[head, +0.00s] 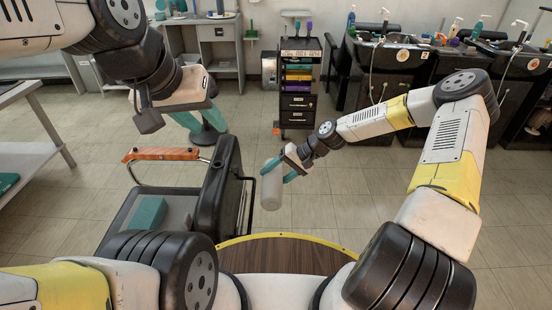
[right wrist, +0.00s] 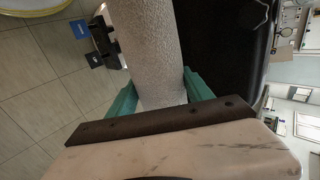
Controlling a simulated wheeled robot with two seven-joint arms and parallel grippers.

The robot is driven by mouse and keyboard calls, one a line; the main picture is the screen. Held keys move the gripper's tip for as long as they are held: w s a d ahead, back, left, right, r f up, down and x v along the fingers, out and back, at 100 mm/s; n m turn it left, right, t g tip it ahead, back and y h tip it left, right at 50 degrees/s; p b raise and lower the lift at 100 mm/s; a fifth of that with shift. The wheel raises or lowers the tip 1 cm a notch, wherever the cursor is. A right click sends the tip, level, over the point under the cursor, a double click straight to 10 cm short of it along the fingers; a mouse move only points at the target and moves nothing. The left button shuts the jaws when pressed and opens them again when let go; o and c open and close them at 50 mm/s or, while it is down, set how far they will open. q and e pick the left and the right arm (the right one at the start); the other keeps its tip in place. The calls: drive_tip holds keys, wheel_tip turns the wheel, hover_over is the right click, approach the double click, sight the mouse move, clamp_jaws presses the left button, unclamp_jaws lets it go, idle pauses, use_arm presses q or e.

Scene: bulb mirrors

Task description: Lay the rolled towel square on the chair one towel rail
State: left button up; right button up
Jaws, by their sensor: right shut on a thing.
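A pale grey-white rolled towel (head: 271,190) hangs upright in my right gripper (head: 274,172). The right wrist view shows the towel (right wrist: 150,45) between the two teal fingers (right wrist: 160,92), which are shut on it. A black salon chair (head: 219,185) stands left of the towel. A thin dark rail (head: 251,195) sticks out from the right side of its backrest; the towel is just right of it, apart from it. My left gripper (head: 199,122) is above and behind the chair, its teal fingers apart with nothing seen between them.
The chair has an orange-brown armrest (head: 160,154) and a teal block (head: 148,214) on its seat. A black drawer trolley (head: 298,88) stands at the back. Black wash basins (head: 385,52) line the back right. The tiled floor (head: 340,185) right of the towel is clear.

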drive_tip(key=shift+a+f, duration=0.15)
drive_tip(key=shift+a, duration=1.2)
drive_tip(key=shift+a+f, duration=0.2)
drive_tip(key=shift+a, duration=1.1)
drive_tip(key=shift+a+f, duration=0.15)
drive_tip(key=shift+a, duration=1.2)
drive_tip(key=o, duration=1.7)
drive_tip(key=shift+r, duration=0.1)
drive_tip(key=shift+v, duration=3.9)
drive_tip(key=shift+d, duration=0.2)
